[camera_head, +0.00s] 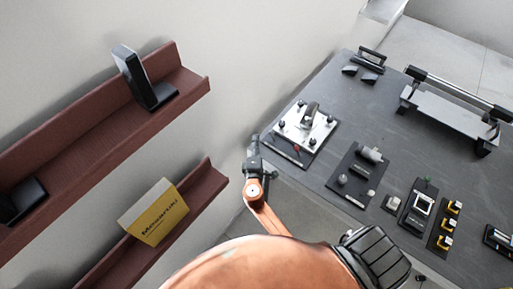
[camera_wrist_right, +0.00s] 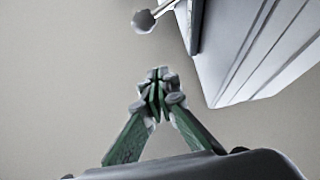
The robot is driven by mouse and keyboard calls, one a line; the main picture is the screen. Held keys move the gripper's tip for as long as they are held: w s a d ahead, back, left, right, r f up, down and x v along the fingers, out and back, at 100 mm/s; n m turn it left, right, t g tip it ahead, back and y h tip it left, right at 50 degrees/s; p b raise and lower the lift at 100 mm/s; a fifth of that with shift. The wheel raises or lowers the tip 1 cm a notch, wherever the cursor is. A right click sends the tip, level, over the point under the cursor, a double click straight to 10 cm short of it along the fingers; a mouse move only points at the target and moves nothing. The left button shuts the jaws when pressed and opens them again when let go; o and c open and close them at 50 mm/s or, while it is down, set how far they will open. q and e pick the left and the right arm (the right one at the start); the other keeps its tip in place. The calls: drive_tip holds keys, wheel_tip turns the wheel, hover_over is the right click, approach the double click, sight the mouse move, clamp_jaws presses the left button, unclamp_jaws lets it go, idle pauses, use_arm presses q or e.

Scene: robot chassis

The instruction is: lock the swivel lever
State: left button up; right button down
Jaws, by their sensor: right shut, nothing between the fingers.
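I cannot tell surely which part is the swivel lever. In the head view, a silver plate (camera_head: 293,122) with a dark curved handle (camera_head: 312,110) and dark knobs lies at the table's left edge. A dark board (camera_head: 345,172) with a silver cylinder lies right of it. My right gripper (camera_head: 252,146) is left of the silver plate, apart from it. In the wrist view my right gripper (camera_wrist_right: 156,90) is shut and empty. A round grey knob (camera_wrist_right: 144,21) on a thin rod is above the fingertips, apart from them. My left gripper is out of view.
The dark table (camera_head: 335,95) also holds a long rail (camera_head: 450,108) and several small fixtures. Brown shelves (camera_head: 85,130) on the left wall hold a black device (camera_head: 134,75) and a yellow box (camera_head: 155,215). A grey ridged surface (camera_wrist_right: 255,60) is right of the fingers.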

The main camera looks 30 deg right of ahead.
sight(272, 135)
drive_tip(key=x, duration=0.3)
drive_tip(key=shift+w, duration=0.15)
drive_tip(key=shift+s+d+r+p, duration=0.25)
drive_tip(key=shift+s+d+p, duration=0.2)
drive_tip(key=shift+s+d, duration=0.8)
drive_tip(key=shift+s, duration=0.15)
drive_tip(key=shift+d, duration=0.1)
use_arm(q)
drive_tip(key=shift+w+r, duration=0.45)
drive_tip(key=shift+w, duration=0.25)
use_arm(e)
drive_tip(key=shift+s, duration=0.1)
drive_tip(key=shift+f, duration=0.1)
